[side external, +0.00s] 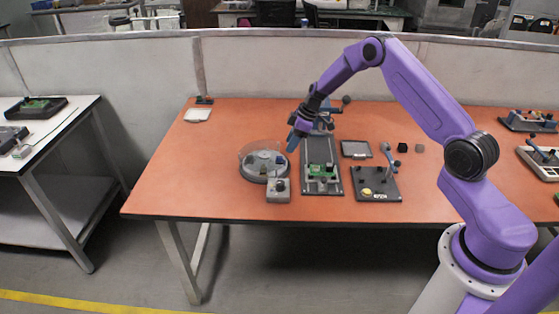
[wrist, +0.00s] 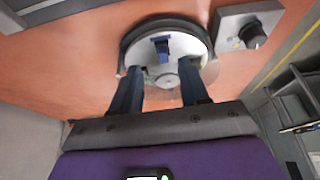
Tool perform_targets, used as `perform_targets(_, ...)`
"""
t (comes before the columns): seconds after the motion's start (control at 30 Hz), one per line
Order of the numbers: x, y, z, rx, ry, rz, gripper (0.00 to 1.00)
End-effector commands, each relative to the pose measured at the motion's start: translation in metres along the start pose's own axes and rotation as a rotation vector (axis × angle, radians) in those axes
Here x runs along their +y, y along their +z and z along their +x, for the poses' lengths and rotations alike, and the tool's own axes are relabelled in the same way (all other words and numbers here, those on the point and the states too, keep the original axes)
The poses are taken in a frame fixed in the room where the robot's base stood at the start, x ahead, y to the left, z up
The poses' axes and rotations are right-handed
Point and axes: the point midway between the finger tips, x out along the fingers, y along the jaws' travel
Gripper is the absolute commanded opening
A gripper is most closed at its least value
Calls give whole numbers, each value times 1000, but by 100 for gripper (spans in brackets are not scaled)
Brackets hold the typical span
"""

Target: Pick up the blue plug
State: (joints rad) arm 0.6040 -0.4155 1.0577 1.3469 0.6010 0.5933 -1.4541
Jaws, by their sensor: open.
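The blue plug (wrist: 162,48) stands on a round, light grey dish with a dark rim (wrist: 198,33), ahead of my fingers in the wrist view. In the side view my gripper (side external: 293,141) hangs above the right side of the dish, pointing down and tilted.
A small grey box with a dark knob (side external: 278,190) sits just in front of the dish. A long dark fixture with a green board (side external: 321,171) stands close on the right. Farther right are a dark plate with a yellow button (side external: 377,185) and a black cube (side external: 402,147). The table's left is mostly clear.

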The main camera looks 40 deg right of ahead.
Motion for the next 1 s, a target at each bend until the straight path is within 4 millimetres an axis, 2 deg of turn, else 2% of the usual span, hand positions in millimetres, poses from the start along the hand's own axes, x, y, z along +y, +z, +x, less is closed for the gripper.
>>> perform_targets(0.23,-2,-1,16,0,-2,0,45)
perform_targets(0.5,-4,-3,51,-1,-2,-1,45)
perform_targets(0.63,-4,-3,59,0,-1,0,45)
perform_targets(0.87,-3,-3,59,1,0,0,45)
perform_targets(0.9,-4,-3,59,1,0,0,38)
perform_targets(0.97,-4,-3,59,1,0,0,19)
perform_targets(1.0,-4,-3,59,1,0,0,6)
